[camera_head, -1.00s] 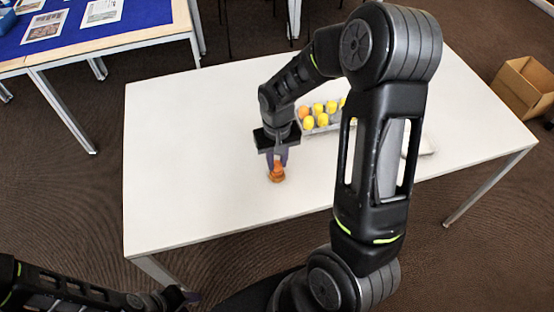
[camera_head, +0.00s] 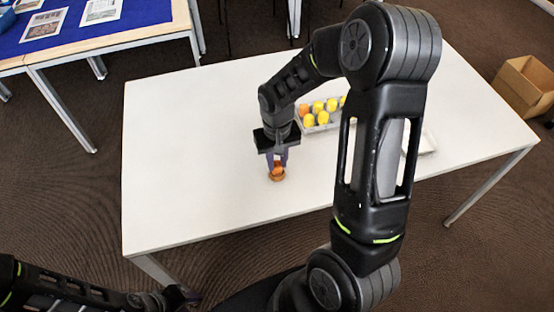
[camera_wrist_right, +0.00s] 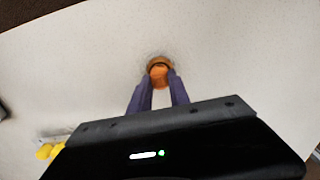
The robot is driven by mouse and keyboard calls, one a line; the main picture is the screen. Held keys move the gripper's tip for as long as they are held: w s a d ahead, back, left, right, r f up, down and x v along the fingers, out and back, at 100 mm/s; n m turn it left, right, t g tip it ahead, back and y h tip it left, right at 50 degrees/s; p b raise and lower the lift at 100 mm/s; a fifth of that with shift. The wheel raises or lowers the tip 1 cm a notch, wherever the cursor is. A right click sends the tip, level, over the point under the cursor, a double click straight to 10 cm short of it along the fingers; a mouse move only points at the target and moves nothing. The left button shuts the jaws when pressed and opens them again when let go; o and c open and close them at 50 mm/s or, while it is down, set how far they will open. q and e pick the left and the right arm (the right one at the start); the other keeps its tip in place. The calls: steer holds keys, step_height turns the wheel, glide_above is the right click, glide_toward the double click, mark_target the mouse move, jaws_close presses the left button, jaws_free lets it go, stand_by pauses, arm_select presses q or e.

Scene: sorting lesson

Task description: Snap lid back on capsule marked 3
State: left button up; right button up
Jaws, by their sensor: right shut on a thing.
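A small orange piece (camera_head: 277,171) sits at the tips of my right gripper (camera_head: 277,164), over a brown, ring-like base (camera_head: 277,178) on the white table. In the right wrist view the orange piece (camera_wrist_right: 159,73) is between the purple fingertips of my right gripper (camera_wrist_right: 159,80), with the brown rim (camera_wrist_right: 157,60) showing just beyond it. The gripper is shut on the orange piece. I cannot read any number on it, nor tell whether the piece is seated in the base. My left gripper (camera_head: 185,297) is low at the left, off the table, its fingers unclear.
A grey tray (camera_head: 306,128) with several yellow and orange capsules stands behind, partly hidden by my right arm. A white flat item (camera_head: 428,144) lies right of the arm. The table's left half (camera_head: 190,150) is clear. A cardboard box (camera_head: 523,88) is on the floor at right.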

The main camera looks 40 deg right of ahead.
steer(key=shift+f, duration=0.15)
steer(key=o, duration=0.9)
step_height(320, 180, up, 8)
steer(key=shift+f+b, duration=0.1)
steer(key=shift+b, duration=0.2)
stand_by(0.6)
